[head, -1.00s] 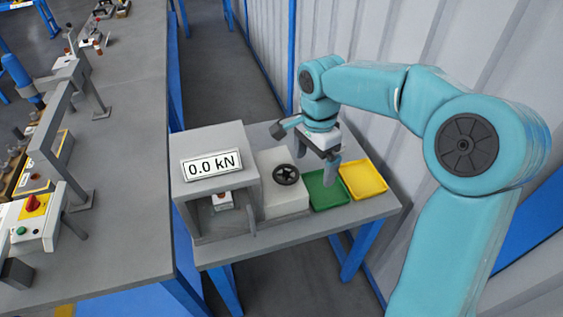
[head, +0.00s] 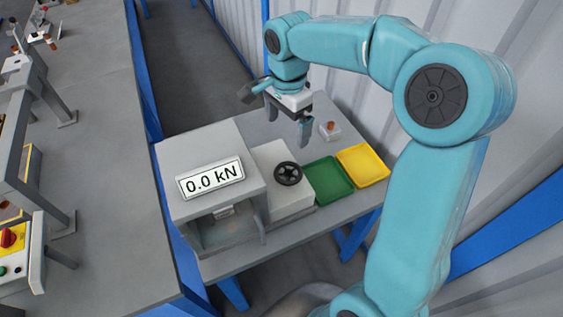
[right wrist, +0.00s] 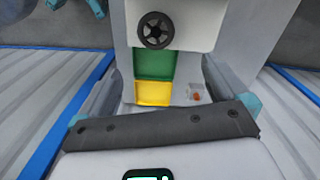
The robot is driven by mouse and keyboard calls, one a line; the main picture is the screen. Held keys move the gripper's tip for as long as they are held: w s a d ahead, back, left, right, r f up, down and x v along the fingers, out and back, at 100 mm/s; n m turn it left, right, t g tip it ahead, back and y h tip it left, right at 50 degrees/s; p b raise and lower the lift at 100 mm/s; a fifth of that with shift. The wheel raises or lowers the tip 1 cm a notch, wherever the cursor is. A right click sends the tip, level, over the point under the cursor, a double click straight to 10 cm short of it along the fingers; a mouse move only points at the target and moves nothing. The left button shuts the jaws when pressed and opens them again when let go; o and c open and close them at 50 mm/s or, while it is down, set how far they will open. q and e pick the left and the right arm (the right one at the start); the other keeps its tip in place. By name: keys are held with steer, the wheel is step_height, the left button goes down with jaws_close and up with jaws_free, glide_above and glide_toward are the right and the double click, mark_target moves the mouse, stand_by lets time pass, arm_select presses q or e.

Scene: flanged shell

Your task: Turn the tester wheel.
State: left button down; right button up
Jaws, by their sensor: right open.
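The tester (head: 205,150) is a grey box with a display reading 0.0 kN and an open-fronted chamber. Its wheel (head: 288,173) is a black spoked handwheel on top of the pale block at the box's right. The wheel also shows at the top of the right wrist view (right wrist: 155,30). My right gripper (head: 288,122) is open and empty. It hangs above the back of the small table, beyond the wheel and apart from it. A pale piece (head: 222,212) shows in the chamber, its top hidden. My left gripper is not in view.
A green tray (head: 328,179) and a yellow tray (head: 362,166) lie right of the wheel. A small pale block with an orange part (head: 330,131) stands behind them. A long grey bench (head: 100,190) runs along the left. A corrugated wall (head: 345,95) stands behind.

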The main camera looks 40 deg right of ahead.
mark_target(288, 172)
steer(key=f, duration=1)
steer(key=s+f+p, duration=0.1)
steer(key=f, duration=0.4)
steer(key=shift+a, duration=0.2)
steer(key=shift+f, duration=0.35)
steer(key=shift+s+r, duration=0.15)
steer(key=c, duration=0.9)
